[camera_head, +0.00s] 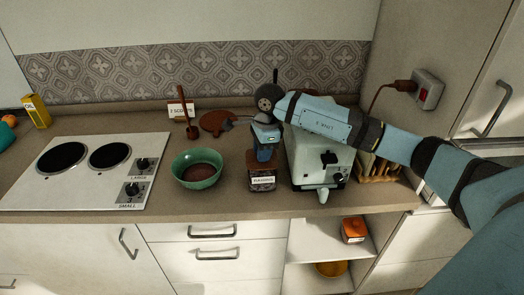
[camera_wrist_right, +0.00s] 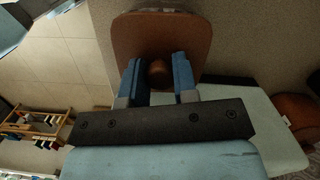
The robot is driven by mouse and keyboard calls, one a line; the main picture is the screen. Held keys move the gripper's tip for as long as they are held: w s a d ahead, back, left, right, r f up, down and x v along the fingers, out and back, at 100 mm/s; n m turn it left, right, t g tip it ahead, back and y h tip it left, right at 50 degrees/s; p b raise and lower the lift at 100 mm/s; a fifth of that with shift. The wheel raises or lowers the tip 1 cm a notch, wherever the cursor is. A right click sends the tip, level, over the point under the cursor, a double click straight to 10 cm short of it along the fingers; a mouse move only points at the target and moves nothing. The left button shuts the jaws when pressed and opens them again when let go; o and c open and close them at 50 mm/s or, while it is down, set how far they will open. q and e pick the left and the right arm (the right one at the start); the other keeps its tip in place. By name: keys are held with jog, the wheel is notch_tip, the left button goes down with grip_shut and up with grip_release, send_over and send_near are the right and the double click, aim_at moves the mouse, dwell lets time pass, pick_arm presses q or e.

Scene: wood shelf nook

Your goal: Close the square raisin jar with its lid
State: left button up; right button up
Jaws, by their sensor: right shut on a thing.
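The square raisin jar (camera_head: 263,179) stands upright near the counter's front edge, dark with a white label on its front. My right gripper (camera_head: 265,153) is directly above it, pointing down. In the right wrist view its blue fingers (camera_wrist_right: 158,80) are shut on the knob of the brown square lid (camera_wrist_right: 160,32), which has rounded corners. My left gripper is not in view.
A green bowl (camera_head: 197,169) stands left of the jar, with a hob (camera_head: 85,170) farther left. A pale toaster (camera_head: 318,165) stands close on the right, under my right arm. A small sign (camera_head: 181,110) and a round brown board (camera_head: 215,122) are behind.

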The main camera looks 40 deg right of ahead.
jog(key=shift+f+b, duration=0.15)
jog(key=shift+b, duration=0.5)
dwell(1.9)
jog(key=o, duration=1.5)
jog(key=shift+c, duration=0.2)
jog(key=shift+r+p, duration=1.6)
jog(key=shift+r, duration=1.9)
grip_shut()
